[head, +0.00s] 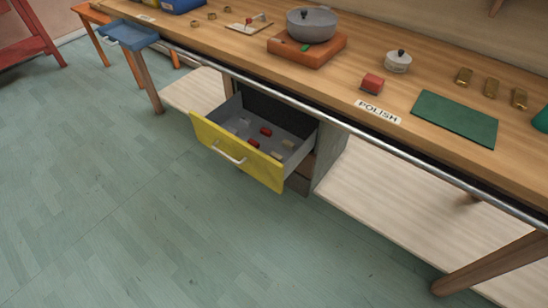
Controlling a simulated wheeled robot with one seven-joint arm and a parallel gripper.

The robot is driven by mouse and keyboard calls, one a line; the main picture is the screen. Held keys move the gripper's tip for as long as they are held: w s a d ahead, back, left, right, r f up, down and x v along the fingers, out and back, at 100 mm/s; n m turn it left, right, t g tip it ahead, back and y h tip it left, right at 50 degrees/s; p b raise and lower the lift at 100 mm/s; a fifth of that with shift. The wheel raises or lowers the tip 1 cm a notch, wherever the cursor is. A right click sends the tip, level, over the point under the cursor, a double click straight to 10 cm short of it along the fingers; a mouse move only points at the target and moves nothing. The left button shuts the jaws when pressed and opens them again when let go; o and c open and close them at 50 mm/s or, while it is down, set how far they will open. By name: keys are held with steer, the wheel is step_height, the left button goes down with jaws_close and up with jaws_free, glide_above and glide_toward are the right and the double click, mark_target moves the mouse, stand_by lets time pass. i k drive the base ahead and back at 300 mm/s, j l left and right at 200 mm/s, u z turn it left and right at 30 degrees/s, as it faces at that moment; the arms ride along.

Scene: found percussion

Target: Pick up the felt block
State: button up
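A small red block (372,84) sits on the wooden bench top near its front edge, just behind the POLISH label. It looks like the felt block, though its material is too small to tell. Smaller red pieces (265,131) and pale pieces lie in the open drawer, and I cannot tell what they are made of. My gripper is not in view.
The drawer with a yellow front (237,152) stands pulled out below the bench (330,88). Several brass pieces (491,88) stand farther right. The floor in front is clear.

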mark_target(274, 155)
steer(key=z, duration=2.4)
steer(key=u, duration=3.1)
steer(key=i+j+u, duration=0.2)
steer(key=i+u, duration=0.6)
steer(key=k+j, duration=0.05)
steer(key=k, duration=0.05)
